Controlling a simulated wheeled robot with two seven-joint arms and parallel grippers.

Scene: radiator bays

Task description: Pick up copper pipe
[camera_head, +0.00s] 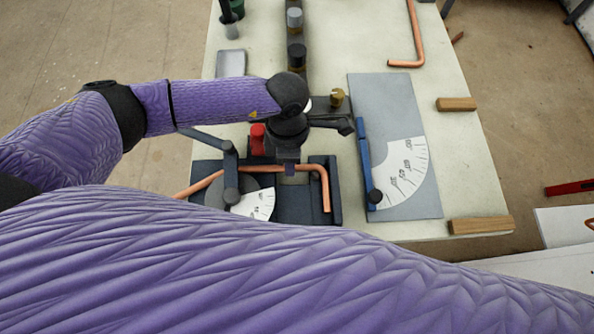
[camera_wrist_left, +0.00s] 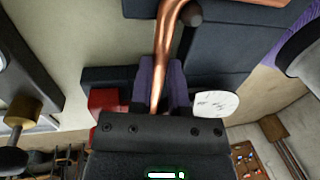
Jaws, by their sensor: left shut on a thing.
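A bent copper pipe (camera_head: 325,187) lies across the dark blue bending fixture (camera_head: 336,205) near the table's front edge. Its right end turns down toward the front, and its left part slopes out past the fixture's left side. My left gripper (camera_head: 290,168) points down over the pipe's middle and is shut on it. In the left wrist view the copper pipe (camera_wrist_left: 168,30) runs between the two purple fingers of the left gripper (camera_wrist_left: 160,82). My right gripper is not visible.
A second bent copper pipe (camera_head: 418,45) lies at the back right. A grey plate with an angle scale (camera_head: 380,95) sits right of the fixture. Wooden blocks (camera_head: 457,104) lie along the right edge. A dark rail with knobs (camera_head: 296,55) runs behind the gripper.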

